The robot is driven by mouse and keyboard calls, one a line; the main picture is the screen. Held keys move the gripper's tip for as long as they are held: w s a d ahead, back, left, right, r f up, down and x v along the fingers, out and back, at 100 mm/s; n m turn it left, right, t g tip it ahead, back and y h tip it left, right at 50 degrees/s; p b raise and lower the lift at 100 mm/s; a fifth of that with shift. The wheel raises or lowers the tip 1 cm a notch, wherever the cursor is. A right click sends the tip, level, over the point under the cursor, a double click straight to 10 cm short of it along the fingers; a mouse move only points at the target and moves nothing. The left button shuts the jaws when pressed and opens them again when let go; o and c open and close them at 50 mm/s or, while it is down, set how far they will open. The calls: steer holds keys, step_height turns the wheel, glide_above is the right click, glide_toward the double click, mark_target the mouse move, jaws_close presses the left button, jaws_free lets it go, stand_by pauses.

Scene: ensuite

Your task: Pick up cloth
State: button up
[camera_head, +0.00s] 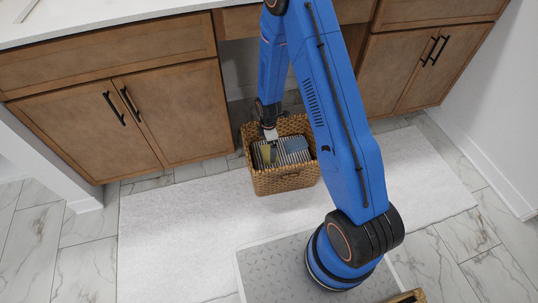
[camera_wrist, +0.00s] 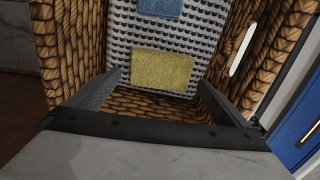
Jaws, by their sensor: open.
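A woven basket (camera_head: 286,181) stands on the pale rug and holds a black-and-white patterned cloth (camera_head: 293,158), with a small yellow cloth (camera_head: 265,153) and a small blue cloth (camera_head: 294,144) against it. My gripper (camera_head: 269,138) reaches down into the basket at its left side, near the yellow cloth. In the wrist view, my gripper (camera_wrist: 163,88) is open, and its two fingers stand apart on either side of the lower yellow cloth (camera_wrist: 162,70). The blue cloth (camera_wrist: 160,7) is cut off at the top edge. Whether the fingers touch any cloth, I cannot tell.
The basket walls (camera_wrist: 70,45) rise close around my gripper, with a handle slot in the right wall. Wooden cabinets (camera_head: 170,115) stand behind and to both sides. The white rug (camera_head: 180,235) is clear on the left.

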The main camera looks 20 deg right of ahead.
steer(key=shift+d+f, duration=0.15)
steer(key=shift+f, duration=1.7)
steer(key=c, duration=1)
steer(key=shift+r, duration=0.1)
step_height(320, 180, up, 10)
steer(key=shift+f, duration=0.1)
steer(key=shift+o, duration=0.9)
steer(key=shift+d, duration=0.1)
